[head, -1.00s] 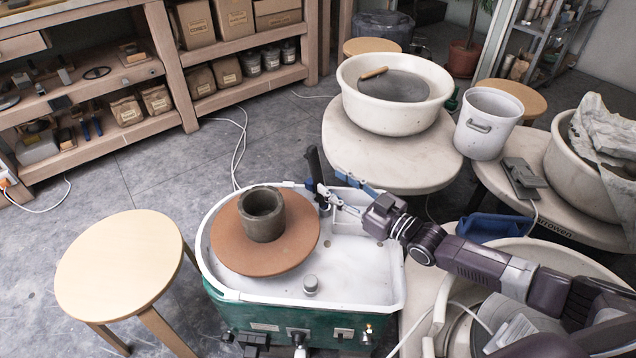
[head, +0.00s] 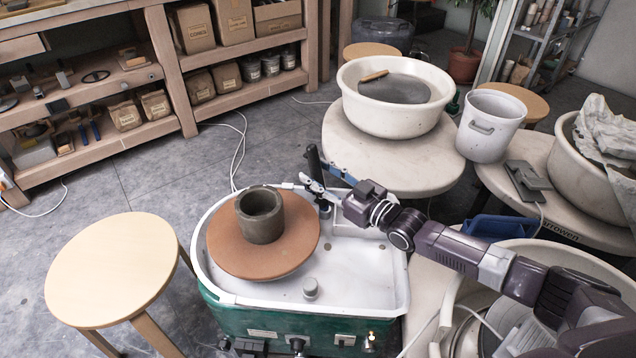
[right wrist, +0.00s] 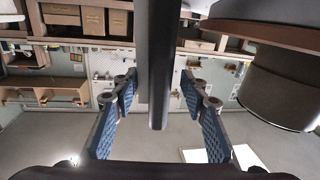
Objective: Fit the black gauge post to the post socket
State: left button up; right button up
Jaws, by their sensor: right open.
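The black gauge post (head: 314,163) stands roughly upright at the back edge of the pottery wheel's white splash pan (head: 365,290). A dark piece shows low below it; I cannot tell whether this is the post socket or how the post's foot sits. My right gripper (head: 325,178) is open at the post. In the right wrist view the post (right wrist: 158,70) runs between the blue finger pads of my right gripper (right wrist: 157,92), with a gap on both sides. My left gripper is not in view.
A dark clay cylinder (head: 261,222) stands on the brown wheel disc (head: 240,258), close left of the post. A grey knob (head: 310,288) rises from the pan. A round stool (head: 110,265) stands left. A table (head: 380,160) with a large basin (head: 395,110) is behind.

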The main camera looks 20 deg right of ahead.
grip_shut()
jog(key=shift+r, duration=0.1)
dwell(0.3)
